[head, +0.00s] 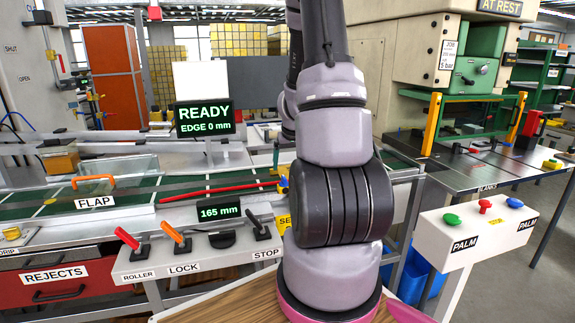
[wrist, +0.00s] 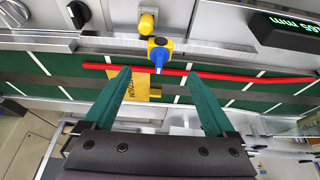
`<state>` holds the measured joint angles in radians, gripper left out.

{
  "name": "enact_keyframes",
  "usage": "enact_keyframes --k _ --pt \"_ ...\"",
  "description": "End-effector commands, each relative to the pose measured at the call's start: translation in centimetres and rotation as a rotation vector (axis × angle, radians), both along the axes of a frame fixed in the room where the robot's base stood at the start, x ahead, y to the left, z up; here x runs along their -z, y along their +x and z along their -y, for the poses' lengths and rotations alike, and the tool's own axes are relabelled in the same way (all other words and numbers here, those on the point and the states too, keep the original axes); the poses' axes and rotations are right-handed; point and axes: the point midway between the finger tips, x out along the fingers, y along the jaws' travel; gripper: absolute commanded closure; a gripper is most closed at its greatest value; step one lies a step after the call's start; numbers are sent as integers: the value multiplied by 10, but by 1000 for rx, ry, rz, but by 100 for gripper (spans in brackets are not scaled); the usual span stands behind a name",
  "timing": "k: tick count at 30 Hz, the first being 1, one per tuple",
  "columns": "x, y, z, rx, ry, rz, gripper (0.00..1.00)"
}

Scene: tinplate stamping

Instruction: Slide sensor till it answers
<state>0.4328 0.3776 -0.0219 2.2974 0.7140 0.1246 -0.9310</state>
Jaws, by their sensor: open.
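The sensor (wrist: 160,50), a yellow body with a blue nose pointing down the picture, sits on a pale metal rail (wrist: 225,48) in the wrist view. In the head view only a bit of blue (head: 284,184) shows beside my arm. My gripper (wrist: 160,74) is open, its two green fingers apart. The blue nose lies between and just beyond the fingertips in the picture; contact cannot be told. A red strip (wrist: 255,79) runs along the green belt (wrist: 285,95) under the nose. A small display (head: 220,212) reads 165 mm; a larger one (head: 205,117) reads READY, EDGE 0 mm.
A yellow knob (wrist: 147,22) stands behind the sensor. A yellow label (wrist: 128,88) is partly covered by the left finger. Levers (head: 173,237) line the front panel, with a clear flap (head: 105,180) at left. A palm-button box (head: 478,232) stands at right.

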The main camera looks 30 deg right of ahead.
Motion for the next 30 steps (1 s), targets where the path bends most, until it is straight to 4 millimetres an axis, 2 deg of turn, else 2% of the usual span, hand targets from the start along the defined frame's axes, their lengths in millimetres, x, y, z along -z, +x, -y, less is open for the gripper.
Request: enact_keyframes --k 18,22,30 --pt "8 1 1 1 2 -1 10" --pt "22 6 2 1 2 -3 10" --pt "68 24 7 2 4 -3 10"
